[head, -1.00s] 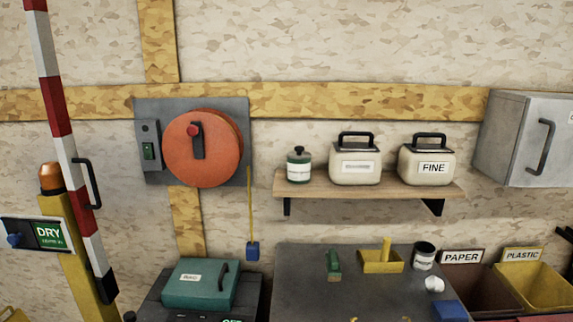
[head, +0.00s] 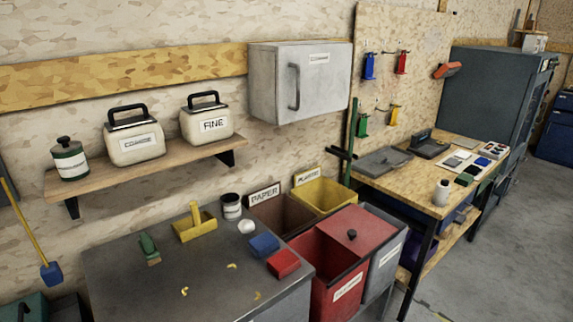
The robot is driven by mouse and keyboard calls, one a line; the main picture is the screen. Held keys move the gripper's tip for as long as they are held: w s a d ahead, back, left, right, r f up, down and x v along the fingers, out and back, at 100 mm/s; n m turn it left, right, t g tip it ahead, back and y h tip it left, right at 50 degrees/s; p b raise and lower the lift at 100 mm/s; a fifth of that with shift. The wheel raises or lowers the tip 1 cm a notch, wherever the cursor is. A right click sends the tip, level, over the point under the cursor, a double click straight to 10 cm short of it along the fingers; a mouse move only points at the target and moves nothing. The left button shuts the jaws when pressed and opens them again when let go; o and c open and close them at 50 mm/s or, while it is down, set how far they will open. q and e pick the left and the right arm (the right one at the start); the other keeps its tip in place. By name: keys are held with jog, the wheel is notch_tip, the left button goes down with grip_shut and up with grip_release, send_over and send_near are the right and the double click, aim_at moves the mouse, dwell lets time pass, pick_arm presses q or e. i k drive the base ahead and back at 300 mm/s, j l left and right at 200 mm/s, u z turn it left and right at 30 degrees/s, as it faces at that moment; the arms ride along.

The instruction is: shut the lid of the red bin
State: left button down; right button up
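The red bin (head: 327,297) stands at the right end of the grey bench in the head view, with a white label on its front. Its red lid (head: 355,228), a flat panel with a small dark knob, lies toward the back right of the bin. The left part of the bin's mouth is uncovered and its inside shows. Whether the lid slides or is hinged I cannot tell. Neither of my grippers is in view.
A grey bin (head: 386,262) adjoins the red bin on the right. Brown PAPER (head: 281,215) and yellow PLASTIC (head: 328,195) bins stand behind. The grey bench (head: 190,265) holds small blocks and tools. A wooden workbench (head: 425,192) is farther right, with open floor (head: 500,260) before it.

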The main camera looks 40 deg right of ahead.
aim_at(359, 231)
jog(key=z, duration=1.85)
